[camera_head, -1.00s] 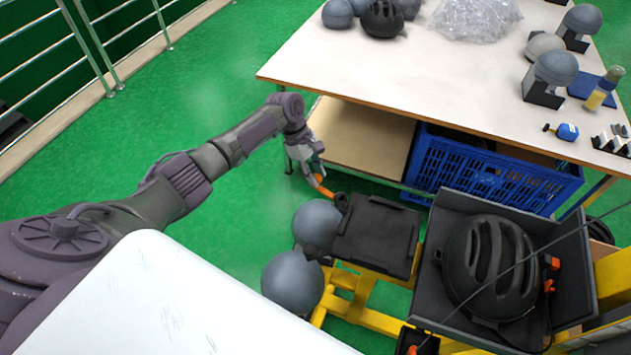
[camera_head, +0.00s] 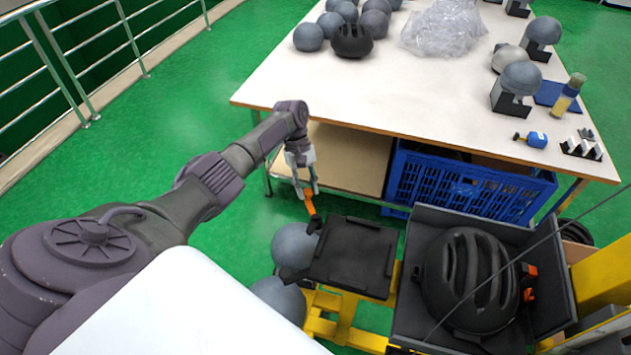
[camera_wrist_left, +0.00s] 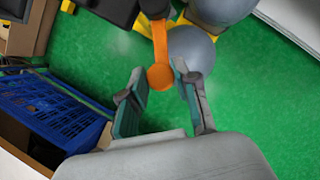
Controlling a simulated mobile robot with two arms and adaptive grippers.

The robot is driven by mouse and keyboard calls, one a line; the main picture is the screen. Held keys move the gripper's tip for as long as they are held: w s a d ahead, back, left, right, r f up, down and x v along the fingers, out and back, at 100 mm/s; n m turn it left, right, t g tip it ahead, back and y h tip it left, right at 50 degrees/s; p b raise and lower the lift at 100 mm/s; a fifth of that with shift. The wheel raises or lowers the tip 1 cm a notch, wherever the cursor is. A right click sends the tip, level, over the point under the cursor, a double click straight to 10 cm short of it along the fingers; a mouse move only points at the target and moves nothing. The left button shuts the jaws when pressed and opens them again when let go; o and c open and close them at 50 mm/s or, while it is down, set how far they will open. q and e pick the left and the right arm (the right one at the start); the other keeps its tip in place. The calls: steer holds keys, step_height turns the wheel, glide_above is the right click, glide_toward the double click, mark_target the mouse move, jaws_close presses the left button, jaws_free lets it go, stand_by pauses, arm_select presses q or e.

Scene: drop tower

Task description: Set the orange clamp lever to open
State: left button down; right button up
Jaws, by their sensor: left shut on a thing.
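The orange clamp lever (camera_head: 310,204) stands up from a dark pivot at the left corner of a black plate (camera_head: 350,257). In the left wrist view the lever (camera_wrist_left: 161,45) runs down to a rounded orange end between the fingers. My left gripper (camera_head: 307,191) is shut on the lever's free end, with one finger on each side of it. The lever's pivot is partly hidden by the dark parts around it. My right gripper is not in view.
Grey balls (camera_head: 295,246) sit left of the plate on a yellow frame (camera_head: 330,328). A black helmet (camera_head: 470,280) lies in a dark tray to the right. A blue crate (camera_head: 470,190) is under the white table (camera_head: 370,95). Green floor is open at left.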

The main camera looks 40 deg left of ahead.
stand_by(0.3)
arm_select(q)
steer(key=c, duration=0.9)
jaws_free()
steer(key=shift+w+d, duration=0.1)
steer(key=v, duration=1.2)
